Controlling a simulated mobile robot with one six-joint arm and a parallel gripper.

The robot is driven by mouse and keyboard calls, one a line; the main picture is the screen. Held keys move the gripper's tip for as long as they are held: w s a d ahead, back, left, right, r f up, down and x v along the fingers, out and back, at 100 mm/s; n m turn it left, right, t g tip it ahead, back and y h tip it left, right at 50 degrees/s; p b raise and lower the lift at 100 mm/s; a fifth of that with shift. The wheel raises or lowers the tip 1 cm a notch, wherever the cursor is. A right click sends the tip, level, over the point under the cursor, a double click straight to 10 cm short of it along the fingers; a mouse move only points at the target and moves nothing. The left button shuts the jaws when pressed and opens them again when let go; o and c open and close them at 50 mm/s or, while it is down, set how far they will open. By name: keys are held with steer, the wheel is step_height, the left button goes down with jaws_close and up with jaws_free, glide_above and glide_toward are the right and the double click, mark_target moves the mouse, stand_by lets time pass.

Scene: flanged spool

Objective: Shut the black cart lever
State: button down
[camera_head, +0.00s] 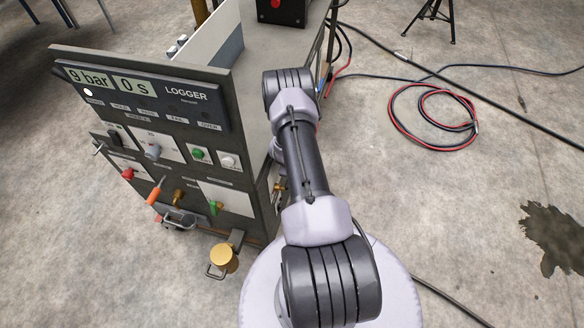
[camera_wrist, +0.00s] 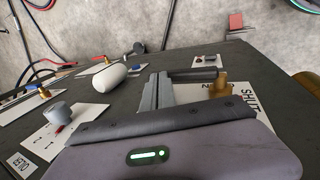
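In the wrist view a black lever (camera_wrist: 191,75) lies roughly level across the picture, beside a brass valve body (camera_wrist: 217,87). A white plate under it has the word SHUT (camera_wrist: 267,98) at the right. My gripper (camera_wrist: 157,86) points at the dark panel with its grey fingers close together, with no gap seen between them. The fingertips are by the lever's left end; I cannot tell whether they touch it. In the head view my gripper and this lever are hidden behind the upright panel and my arm.
The wrist view shows a white rounded handle (camera_wrist: 109,78) left of the fingers, a grey knob (camera_wrist: 57,112) near an OILER label, and small brass fittings. In the head view the control panel (camera_head: 160,130) stands before a grey bench (camera_head: 272,45); cables (camera_head: 435,118) lie on open floor.

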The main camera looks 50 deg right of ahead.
stand_by(0.3)
step_height(320, 180, up, 14)
steer(key=p, duration=0.7)
